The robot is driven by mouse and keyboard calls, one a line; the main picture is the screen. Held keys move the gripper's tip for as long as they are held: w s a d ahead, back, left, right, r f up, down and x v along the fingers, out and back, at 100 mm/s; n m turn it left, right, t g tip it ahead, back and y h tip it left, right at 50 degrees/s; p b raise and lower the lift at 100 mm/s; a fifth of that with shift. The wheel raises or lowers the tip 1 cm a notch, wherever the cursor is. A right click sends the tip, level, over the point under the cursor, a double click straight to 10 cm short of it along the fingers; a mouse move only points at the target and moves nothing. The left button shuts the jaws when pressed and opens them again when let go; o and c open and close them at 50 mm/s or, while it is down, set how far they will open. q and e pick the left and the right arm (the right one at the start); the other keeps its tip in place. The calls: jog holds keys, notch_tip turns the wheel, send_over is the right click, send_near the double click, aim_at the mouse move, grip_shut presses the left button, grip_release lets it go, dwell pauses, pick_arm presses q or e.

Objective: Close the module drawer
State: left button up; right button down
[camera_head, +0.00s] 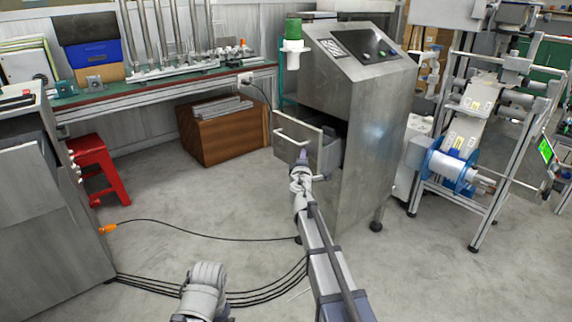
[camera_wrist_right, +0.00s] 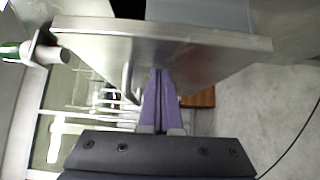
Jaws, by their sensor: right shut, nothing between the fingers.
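The module drawer (camera_head: 298,140) is pulled out of the front of the grey metal cabinet (camera_head: 362,130). Its pale front panel carries a bar handle (camera_head: 289,138). My right gripper (camera_head: 302,158) is at the lower right part of the drawer front, with its purple fingers shut and empty. In the right wrist view, the drawer front (camera_wrist_right: 190,42) spans the upper part. The shut fingertips (camera_wrist_right: 160,72) point at it, beside the handle (camera_wrist_right: 127,80). I cannot tell whether they touch the panel. My left gripper is not in view.
A wooden crate (camera_head: 222,138) stands under the green-topped bench (camera_head: 160,85) behind the drawer. A red stool (camera_head: 98,165) is at the left. Black cables (camera_head: 200,235) cross the floor. A reel machine (camera_head: 455,165) stands right of the cabinet. The floor before the drawer is mostly clear.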

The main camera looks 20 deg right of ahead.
aim_at(319, 157)
jog(key=w+d, duration=0.1)
jog(key=d, duration=0.2)
jog(key=w+d, duration=0.2)
jog(key=d, duration=0.2)
jog(key=w+d, duration=0.1)
jog(key=d, duration=0.2)
jog(key=shift+w+d, duration=0.15)
jog(key=shift+w, duration=0.25)
jog(key=shift+w+d, duration=0.2)
jog(key=shift+d, duration=0.3)
jog(key=shift+d, duration=0.15)
jog(key=a, duration=0.1)
jog(key=s+a, duration=0.1)
jog(key=a, duration=0.1)
jog(key=s+a, duration=0.1)
jog(key=shift+s+a, duration=0.1)
jog(key=shift+a, duration=0.2)
jog(key=v, duration=0.9)
jog(key=shift+r, duration=0.1)
jog(key=shift+s+a, duration=0.15)
jog(key=shift+s, duration=0.1)
